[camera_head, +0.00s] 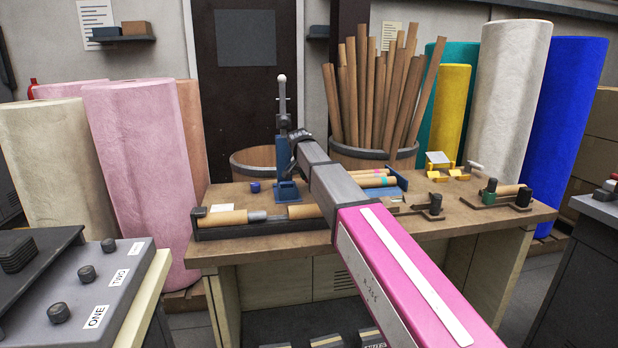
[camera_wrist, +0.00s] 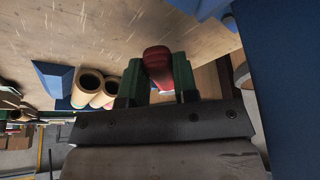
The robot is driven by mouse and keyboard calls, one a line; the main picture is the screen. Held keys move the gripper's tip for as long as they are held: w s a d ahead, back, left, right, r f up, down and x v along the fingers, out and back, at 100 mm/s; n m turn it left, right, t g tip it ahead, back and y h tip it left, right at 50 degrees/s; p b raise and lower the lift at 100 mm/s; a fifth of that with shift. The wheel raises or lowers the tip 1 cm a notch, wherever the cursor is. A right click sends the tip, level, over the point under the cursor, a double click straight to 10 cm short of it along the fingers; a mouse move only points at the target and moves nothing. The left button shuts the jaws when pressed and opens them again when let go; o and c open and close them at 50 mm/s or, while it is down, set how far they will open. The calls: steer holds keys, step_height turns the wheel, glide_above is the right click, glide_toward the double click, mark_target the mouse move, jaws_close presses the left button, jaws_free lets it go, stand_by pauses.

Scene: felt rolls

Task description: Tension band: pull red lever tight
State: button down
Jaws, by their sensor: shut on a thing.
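The red lever (camera_wrist: 158,60) shows in the wrist view as a rounded red grip. My gripper (camera_wrist: 158,80) has its two green fingers closed on either side of it. In the head view my arm reaches across the bench to a blue upright press (camera_head: 284,165), which has a pale knob on top. The red lever cannot be made out there, and my fingers are mostly hidden by the arm. A large blue surface (camera_wrist: 285,80) stands close at the right of the wrist view. The tension band cannot be told apart.
The wooden bench (camera_head: 230,255) holds a dark trough (camera_head: 260,231) with cardboard tubes, a small blue cup (camera_head: 255,186) and green-black clamps (camera_head: 489,191). In the wrist view, tube ends (camera_wrist: 88,85) lie left of my fingers. A barrel of tubes (camera_head: 370,157) stands behind.

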steer(key=c, duration=0.9)
jaws_free()
steer(key=shift+r, duration=0.15)
steer(key=v, duration=1)
steer(key=shift+s+a+r, duration=0.15)
steer(key=shift+s+r, duration=0.1)
